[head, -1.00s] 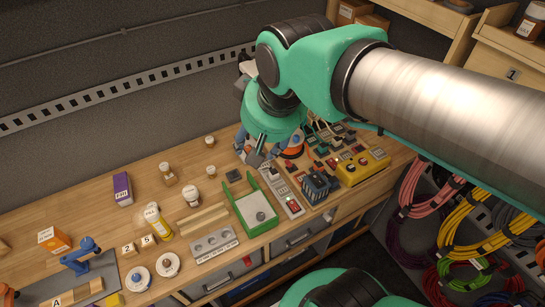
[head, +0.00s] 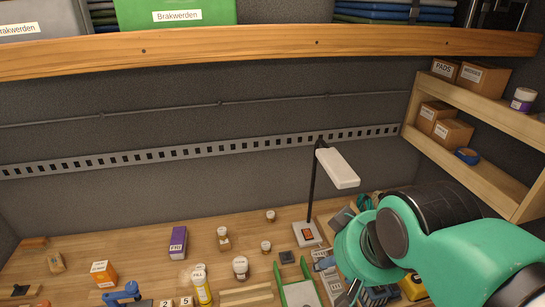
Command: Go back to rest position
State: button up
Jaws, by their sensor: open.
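My gripper (head: 348,292) shows low in the head view, right of the middle, at the end of my green arm. Its dark fingers point down over the bench, near the green-sided tray (head: 300,291). I see nothing held in it. Its fingertips are partly cut off by the bottom edge of the picture and partly hidden by the wrist. The cord hooks and hanging cords are out of view.
A white-headed desk lamp (head: 338,168) stands on the wooden bench (head: 120,258) behind my gripper. A shelf with cardboard boxes (head: 437,113) is at the right. A purple box (head: 178,241), an orange box (head: 103,273) and small bottles stand on the bench's left part.

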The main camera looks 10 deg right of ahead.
notch_tip(320, 180, down, 14)
jog(key=b, duration=1.3)
jog(key=shift+b, duration=0.35)
